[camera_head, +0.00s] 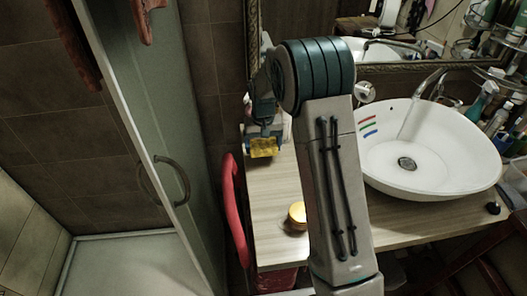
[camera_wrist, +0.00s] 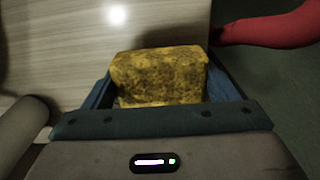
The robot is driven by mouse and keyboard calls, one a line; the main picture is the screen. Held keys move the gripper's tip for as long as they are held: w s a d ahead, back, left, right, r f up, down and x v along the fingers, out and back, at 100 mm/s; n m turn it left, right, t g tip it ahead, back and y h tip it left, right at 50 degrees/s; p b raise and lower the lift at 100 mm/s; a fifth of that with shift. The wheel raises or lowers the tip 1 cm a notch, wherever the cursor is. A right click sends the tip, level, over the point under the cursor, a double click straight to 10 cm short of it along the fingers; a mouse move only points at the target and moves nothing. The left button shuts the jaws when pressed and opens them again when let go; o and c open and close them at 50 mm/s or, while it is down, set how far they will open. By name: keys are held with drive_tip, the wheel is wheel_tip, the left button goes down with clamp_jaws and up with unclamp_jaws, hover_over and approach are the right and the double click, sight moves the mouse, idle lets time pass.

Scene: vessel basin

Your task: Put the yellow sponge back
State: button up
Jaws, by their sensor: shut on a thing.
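The yellow sponge (camera_wrist: 160,76) is held between the two blue fingers of my gripper (camera_wrist: 165,95) in the wrist view. In the head view the sponge (camera_head: 264,147) shows below my gripper (camera_head: 264,135), near the left end of the wooden counter (camera_head: 277,200). Whether the sponge touches the counter cannot be told. My arm hides the middle of the counter and part of the basin's left side.
A white vessel basin (camera_head: 440,165) with a tap stands on the right, with bottles (camera_head: 484,100) beyond it. A round yellow-lidded jar (camera_head: 297,214) sits near the counter's front. A red curved object (camera_head: 231,200) is by the counter's left edge, beside a glass shower door (camera_head: 150,110).

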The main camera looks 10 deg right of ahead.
sight(264, 153)
drive_tip(key=shift+f+p, duration=0.3)
drive_tip(key=shift+f, duration=1.5)
